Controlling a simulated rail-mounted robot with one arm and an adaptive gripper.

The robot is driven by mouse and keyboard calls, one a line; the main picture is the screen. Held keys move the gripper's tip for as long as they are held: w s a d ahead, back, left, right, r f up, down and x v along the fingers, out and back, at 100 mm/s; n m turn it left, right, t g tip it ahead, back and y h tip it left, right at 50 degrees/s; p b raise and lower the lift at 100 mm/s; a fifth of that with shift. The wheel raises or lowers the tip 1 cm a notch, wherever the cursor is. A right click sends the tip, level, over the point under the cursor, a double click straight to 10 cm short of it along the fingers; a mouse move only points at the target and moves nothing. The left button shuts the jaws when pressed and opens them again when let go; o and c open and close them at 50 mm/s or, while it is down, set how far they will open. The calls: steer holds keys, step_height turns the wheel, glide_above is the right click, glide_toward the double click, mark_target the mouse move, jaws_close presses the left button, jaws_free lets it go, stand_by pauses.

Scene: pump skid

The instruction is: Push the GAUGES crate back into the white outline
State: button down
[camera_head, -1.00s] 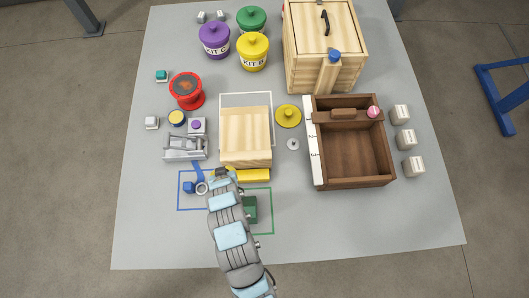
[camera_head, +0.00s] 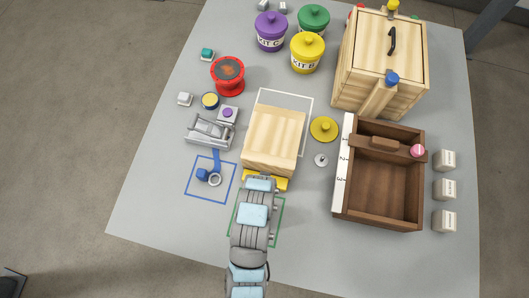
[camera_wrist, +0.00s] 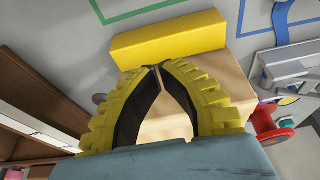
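The pale wooden crate (camera_head: 273,138) lies partly over the white outline (camera_head: 306,122) and sticks out past it on the near side. Outline shows behind it and along its right. A yellow bar (camera_head: 282,184) runs along the crate's near side; it also shows in the wrist view (camera_wrist: 168,42). No GAUGES lettering is readable. My gripper (camera_wrist: 155,70) is shut, its yellow-backed fingertips meeting beside the bar's edge in the wrist view, with crate wood behind them.
A grey metal holder (camera_head: 211,130) and blue outline (camera_head: 188,180) lie left. A yellow lid (camera_head: 324,129) and small washer (camera_head: 321,160) lie just right, before a brown wooden tray (camera_head: 385,212). Lidded tubs, including a yellow one (camera_head: 307,55), stand behind. A green outline (camera_head: 283,222) is nearest me.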

mark_target(277, 138)
steer(key=w+f, duration=0.2)
steer(key=w+d+f+b, duration=0.1)
steer(key=w+f, duration=0.1)
steer(key=shift+w+f, duration=0.1)
steer(key=shift+f, duration=0.1)
steer(key=shift+w+d+b, duration=0.1)
steer(key=shift+w+b, duration=0.2)
steer(key=shift+w, duration=0.2)
steer(key=w+d, duration=0.1)
steer(key=w, duration=0.3)
steer(key=w+d, duration=0.1)
steer(key=w, duration=0.4)
steer(key=w+d+p, duration=0.1)
steer(key=w, duration=0.4)
steer(key=shift+w+d+r, duration=0.1)
steer(key=shift+w+d, duration=0.1)
steer(key=shift+s, duration=0.1)
stand_by(0.4)
